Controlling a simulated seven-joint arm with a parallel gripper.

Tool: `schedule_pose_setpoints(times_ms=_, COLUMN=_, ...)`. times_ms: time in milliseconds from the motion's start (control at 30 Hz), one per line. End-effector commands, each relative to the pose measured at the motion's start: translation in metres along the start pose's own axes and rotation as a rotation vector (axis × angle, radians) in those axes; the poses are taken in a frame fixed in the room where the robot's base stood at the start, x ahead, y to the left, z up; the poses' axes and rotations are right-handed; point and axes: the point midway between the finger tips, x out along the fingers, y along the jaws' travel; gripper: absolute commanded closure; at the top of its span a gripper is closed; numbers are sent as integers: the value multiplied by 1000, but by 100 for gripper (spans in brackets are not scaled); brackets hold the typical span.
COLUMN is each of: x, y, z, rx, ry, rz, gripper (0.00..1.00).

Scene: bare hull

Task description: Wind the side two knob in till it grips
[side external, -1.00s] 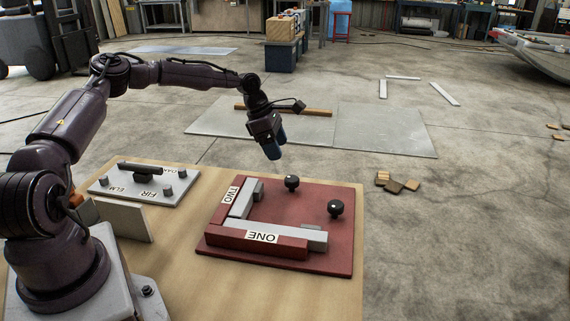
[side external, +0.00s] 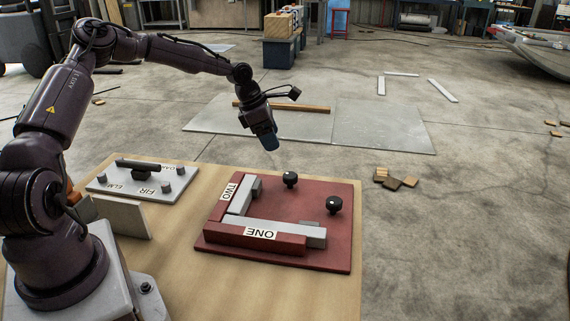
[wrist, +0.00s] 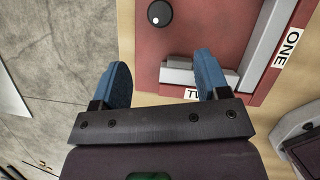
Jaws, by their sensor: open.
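A dark red board (side external: 290,256) carries grey bars along two edges, labelled TWO (side external: 229,191) and ONE (side external: 261,233).
A grey plate (side external: 140,184) with a black handle and small posts lies left of the board. An upright grey panel (side external: 121,217) stands nearer my base. Wooden pieces (side external: 395,180) lie on the floor, right of the table.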

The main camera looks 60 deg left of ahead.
Motion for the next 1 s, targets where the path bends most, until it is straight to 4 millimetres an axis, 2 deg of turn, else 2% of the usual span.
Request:
schedule_pose_setpoints(times_ms=233, x=28, y=-1, z=0, rx=-3, ry=-4, rz=-7, gripper=31)
schedule_pose_setpoints(times_ms=600, x=103, y=-1, z=0, rx=0, ry=-1, rz=-4, gripper=31)
schedule_pose_setpoints(times_ms=800, x=124, y=-1, z=0, rx=1, ry=-2, rz=-2, gripper=31)
schedule_pose_setpoints(times_ms=1000, x=128, y=0, z=0, rx=1, ry=-2, rz=-1, gripper=31)
